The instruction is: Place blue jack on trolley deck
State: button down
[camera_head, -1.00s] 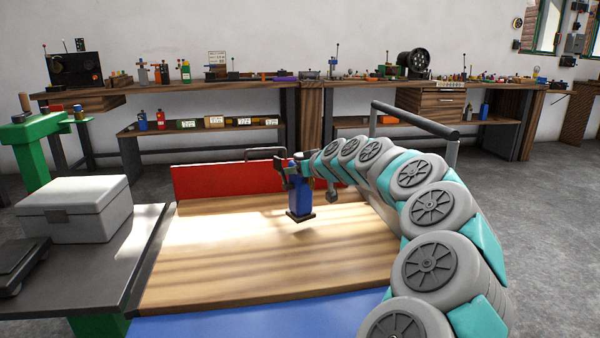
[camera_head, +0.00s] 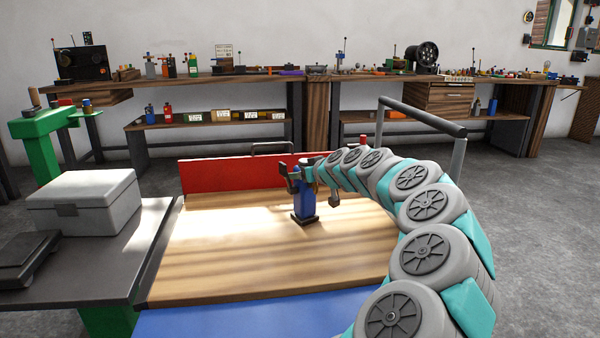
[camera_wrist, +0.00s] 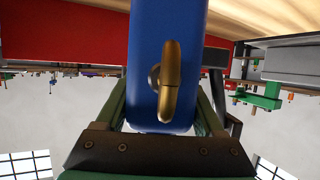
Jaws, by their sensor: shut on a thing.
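The blue jack (camera_head: 304,201) is upright over the wooden trolley deck (camera_head: 240,265), towards its back. Its dark base is at or just above the boards; I cannot tell if it touches. My gripper (camera_head: 301,173) is shut on the blue jack near its top. In the wrist view the blue jack (camera_wrist: 143,45) fills the middle, with a brass lever on its face. My gripper's green fingers (camera_wrist: 160,115) lie on both sides of it there.
A red board (camera_head: 225,172) stands along the deck's back edge. A grey handle rail (camera_head: 425,117) rises at the right. A grey box (camera_head: 85,205) sits on a dark table at the left. Most of the deck is bare.

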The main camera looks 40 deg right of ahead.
grip_release()
jog(key=b+v, duration=0.1)
jog(key=v, duration=1.1)
dwell(0.3)
